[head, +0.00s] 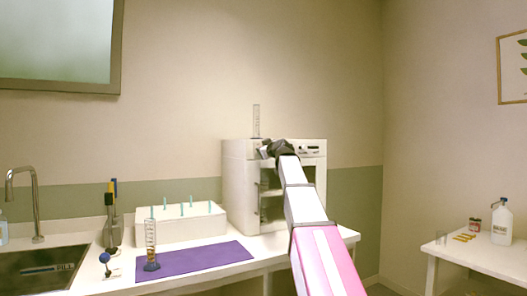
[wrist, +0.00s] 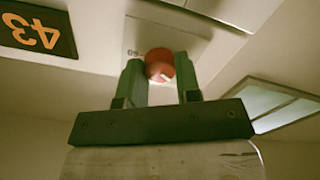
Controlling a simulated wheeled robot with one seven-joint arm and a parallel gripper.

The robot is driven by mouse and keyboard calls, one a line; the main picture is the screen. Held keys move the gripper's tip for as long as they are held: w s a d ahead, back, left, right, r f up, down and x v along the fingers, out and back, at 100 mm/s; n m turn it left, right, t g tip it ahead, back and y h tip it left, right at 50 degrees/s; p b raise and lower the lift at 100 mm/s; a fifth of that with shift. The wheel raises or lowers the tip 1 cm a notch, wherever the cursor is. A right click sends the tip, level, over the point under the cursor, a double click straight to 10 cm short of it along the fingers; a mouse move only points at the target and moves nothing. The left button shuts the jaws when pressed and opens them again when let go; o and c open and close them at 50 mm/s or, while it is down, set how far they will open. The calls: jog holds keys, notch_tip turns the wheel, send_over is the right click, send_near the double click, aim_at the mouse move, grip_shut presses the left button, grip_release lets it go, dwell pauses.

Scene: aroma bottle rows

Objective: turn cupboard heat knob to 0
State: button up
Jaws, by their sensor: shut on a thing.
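The white cupboard (head: 238,185) stands on the bench in the head view, with a dark glazed door and a control strip along its top front. My gripper (head: 268,151) is at the upper left of that front. In the wrist view my gripper (wrist: 160,72) has its two dark fingers closed on either side of the red heat knob (wrist: 159,60). A pale mark shows on the knob, and a small scale number, seemingly 60, is beside it. A dark display (wrist: 36,30) with orange digits, seen turned over and seemingly 43, is to the left. The knob is hidden in the head view.
A glass cylinder (head: 256,121) stands on top of the cupboard. To its left are a white rack box (head: 180,228), a purple mat (head: 205,258) and another cylinder (head: 151,240). A side table (head: 480,258) with a white bottle (head: 502,222) is at right.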

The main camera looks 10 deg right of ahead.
jog(key=n, duration=0.5)
jog(key=shift+f+n, duration=0.15)
jog(key=shift+n, duration=0.25)
dwell(0.3)
jog(key=o, duration=0.9)
jog(key=shift+s, duration=0.1)
jog(key=v, duration=1)
jog(key=shift+s+d, duration=0.1)
jog(key=shift+s, duration=0.25)
